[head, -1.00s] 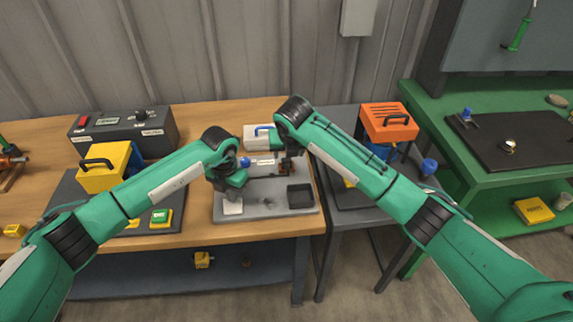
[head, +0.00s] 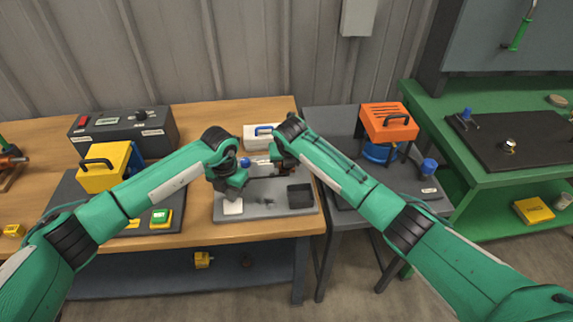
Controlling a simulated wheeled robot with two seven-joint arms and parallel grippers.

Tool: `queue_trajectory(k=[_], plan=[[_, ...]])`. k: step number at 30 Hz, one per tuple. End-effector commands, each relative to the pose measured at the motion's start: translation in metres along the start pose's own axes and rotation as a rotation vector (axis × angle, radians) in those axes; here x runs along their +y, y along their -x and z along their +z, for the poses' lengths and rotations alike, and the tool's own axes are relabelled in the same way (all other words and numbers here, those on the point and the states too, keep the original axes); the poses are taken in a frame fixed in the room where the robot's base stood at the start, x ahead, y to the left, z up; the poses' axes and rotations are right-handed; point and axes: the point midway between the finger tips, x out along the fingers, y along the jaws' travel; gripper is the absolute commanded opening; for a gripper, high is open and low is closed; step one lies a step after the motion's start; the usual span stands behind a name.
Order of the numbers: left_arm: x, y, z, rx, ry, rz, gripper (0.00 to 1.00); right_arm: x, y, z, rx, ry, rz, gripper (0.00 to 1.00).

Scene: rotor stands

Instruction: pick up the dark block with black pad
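A grey rotor stand (head: 256,212) lies on the wooden bench in the middle of the head view. A black square pad or shallow tray (head: 300,195) is at its right, and a white square (head: 232,207) at its front left. A small dark piece with reddish-brown parts (head: 287,170) shows behind the black square; I cannot tell whether it is the dark block. My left gripper (head: 231,190) is low over the stand, just behind the white square. My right gripper (head: 270,164) is at the back of the stand, beside the dark piece, mostly hidden by its wrist. Neither gripper's opening shows clearly.
A white case with a blue handle (head: 262,133) stands behind the stand. A yellow-handled unit (head: 105,168) is to the left, an orange box (head: 388,124) on a grey table to the right. My forearms cover much of the bench. A green bench (head: 500,150) is far right.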

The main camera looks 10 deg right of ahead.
Motion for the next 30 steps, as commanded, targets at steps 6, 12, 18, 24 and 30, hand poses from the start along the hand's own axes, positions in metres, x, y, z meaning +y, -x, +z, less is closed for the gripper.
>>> queue_trajectory(k=[6,12,18,24,30], plan=[[0.0,0.0,0.0,0.0,0.0,0.0,0.0,0.0,0.0,0.0,0.0,0.0,0.0,0.33],[0.0,0.0,0.0,0.0,0.0,0.0,0.0,0.0,0.001,0.0,-0.001,0.0,0.0,0.06],[0.0,0.0,0.0,0.0,0.0,0.0,0.0,0.0,0.002,0.001,-0.001,0.0,0.0,0.06],[0.0,0.0,0.0,0.0,0.0,0.0,0.0,0.0,0.026,0.012,-0.005,0.001,0.0,0.06],[0.0,0.0,0.0,0.0,0.0,0.0,0.0,0.0,0.064,0.027,-0.004,0.0,0.0,0.06]])
